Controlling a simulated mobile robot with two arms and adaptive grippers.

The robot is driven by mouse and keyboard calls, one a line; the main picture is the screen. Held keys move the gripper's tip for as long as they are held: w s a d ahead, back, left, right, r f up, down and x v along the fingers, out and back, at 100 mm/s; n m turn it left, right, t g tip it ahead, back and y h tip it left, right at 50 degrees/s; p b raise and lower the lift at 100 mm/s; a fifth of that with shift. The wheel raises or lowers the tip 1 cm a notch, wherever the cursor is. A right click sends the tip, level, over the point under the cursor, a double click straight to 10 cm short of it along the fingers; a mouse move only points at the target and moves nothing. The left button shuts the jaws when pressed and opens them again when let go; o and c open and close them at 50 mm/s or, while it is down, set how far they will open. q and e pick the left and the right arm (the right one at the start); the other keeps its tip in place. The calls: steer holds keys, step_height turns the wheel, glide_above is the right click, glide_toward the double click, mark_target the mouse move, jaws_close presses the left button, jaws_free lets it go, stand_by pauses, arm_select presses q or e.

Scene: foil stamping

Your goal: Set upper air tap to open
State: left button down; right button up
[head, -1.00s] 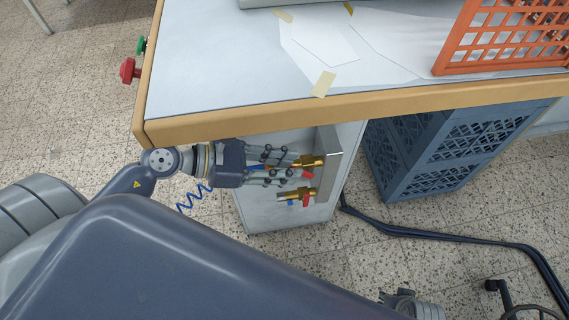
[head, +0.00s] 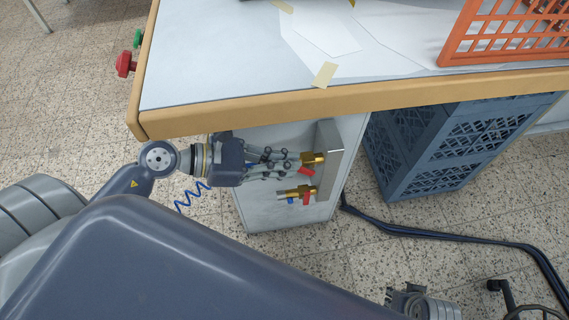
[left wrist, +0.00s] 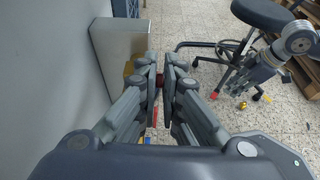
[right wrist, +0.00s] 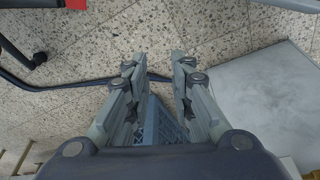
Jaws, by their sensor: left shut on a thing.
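The upper air tap (head: 314,158) is a brass valve on a metal bracket (head: 328,150) beneath the tabletop. Its red handle (head: 306,171) slants down to the right, at an angle to the brass body. My left gripper (head: 295,166) reaches in from the left and is shut on this handle. In the left wrist view, a bit of red (left wrist: 159,80) shows between the close fingers, which hide most of the tap. The lower tap (head: 296,192), with its own red handle (head: 307,199), sits just below. My right gripper (right wrist: 156,68) is open and empty, away from the taps.
The table edge (head: 250,112) overhangs my left gripper. Blue crates (head: 440,145) stand under the table, right of the bracket. A dark cable (head: 440,229) runs over the floor. An orange crate (head: 505,42) and taped paper lie on top. A stool (left wrist: 262,14) shows in the left wrist view.

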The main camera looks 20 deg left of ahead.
arm_select(q)
steer(key=h+b, duration=0.1)
steer(key=b, duration=0.3)
steer(key=f+t+h+b, duration=0.1)
steer(key=b, duration=0.2)
steer(key=shift+s+a+f+b, duration=0.2)
steer(key=shift+s+a+b, duration=0.1)
steer(key=shift+a+b, duration=0.1)
arm_select(e)
steer(key=w+a+r+t+y, duration=0.1)
steer(key=w+a+r+t, duration=0.1)
steer(key=w+r+t, duration=0.3)
steer(key=w+a+r+t+y, duration=0.1)
steer(key=w+a+r+t, duration=0.2)
steer(key=w+r, duration=0.6)
step_height(320, 180, up, 4)
steer(key=shift+r+n+t+y, duration=0.1)
steer(key=shift+n+t+y, duration=0.2)
steer(key=shift+t, duration=0.9)
steer(key=shift+w+a, duration=0.1)
arm_select(q)
steer(key=c, duration=1.8)
jaws_free()
steer(key=shift+o, duration=0.2)
